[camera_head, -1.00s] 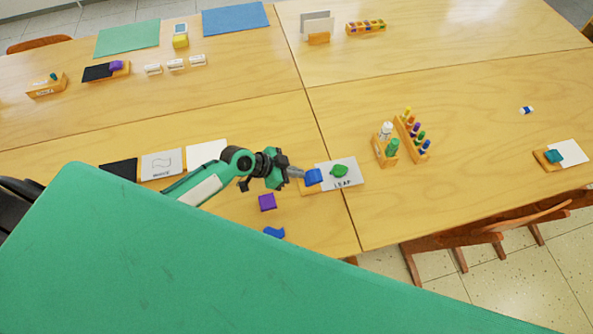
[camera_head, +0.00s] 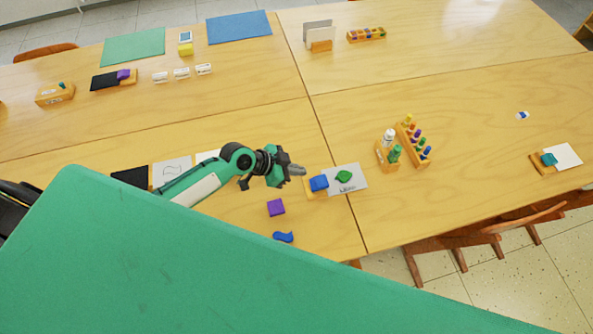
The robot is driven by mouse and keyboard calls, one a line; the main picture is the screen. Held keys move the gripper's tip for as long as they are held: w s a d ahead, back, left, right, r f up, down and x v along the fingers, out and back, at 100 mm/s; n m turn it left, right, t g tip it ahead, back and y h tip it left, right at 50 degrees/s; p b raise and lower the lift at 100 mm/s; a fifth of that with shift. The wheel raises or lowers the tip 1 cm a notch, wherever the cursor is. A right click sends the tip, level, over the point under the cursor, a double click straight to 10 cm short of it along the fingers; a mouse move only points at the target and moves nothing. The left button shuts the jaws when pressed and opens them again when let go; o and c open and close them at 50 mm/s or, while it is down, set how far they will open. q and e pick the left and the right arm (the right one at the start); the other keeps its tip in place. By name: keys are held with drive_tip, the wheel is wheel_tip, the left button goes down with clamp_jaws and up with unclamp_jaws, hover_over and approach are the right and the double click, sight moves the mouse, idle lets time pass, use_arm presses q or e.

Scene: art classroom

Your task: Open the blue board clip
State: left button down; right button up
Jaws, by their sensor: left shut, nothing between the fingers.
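The blue board clip (camera_head: 319,183) sits on a small wooden base at the left edge of a grey card (camera_head: 350,186). The card bears a green leaf shape (camera_head: 344,177) and lettering. My left gripper (camera_head: 300,170) is shut and empty, just up and left of the clip, with a small gap between them in the picture. Whether the clip is open or shut is too small to tell. My right gripper does not show.
A purple block (camera_head: 275,207) and a blue piece (camera_head: 283,237) lie below the gripper. Wooden racks with bottles (camera_head: 388,156) and coloured pegs (camera_head: 414,143) stand to the right. Another card with a teal clip (camera_head: 548,159) lies far right.

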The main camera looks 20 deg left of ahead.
use_arm(q)
drive_tip(key=a+f+b+v, duration=0.1)
drive_tip(key=b+v, duration=0.1)
drive_tip(key=v, duration=0.6)
drive_tip(key=shift+s+a+b, duration=0.2)
drive_tip(key=shift+s+b, duration=0.1)
drive_tip(key=shift+s, duration=0.25)
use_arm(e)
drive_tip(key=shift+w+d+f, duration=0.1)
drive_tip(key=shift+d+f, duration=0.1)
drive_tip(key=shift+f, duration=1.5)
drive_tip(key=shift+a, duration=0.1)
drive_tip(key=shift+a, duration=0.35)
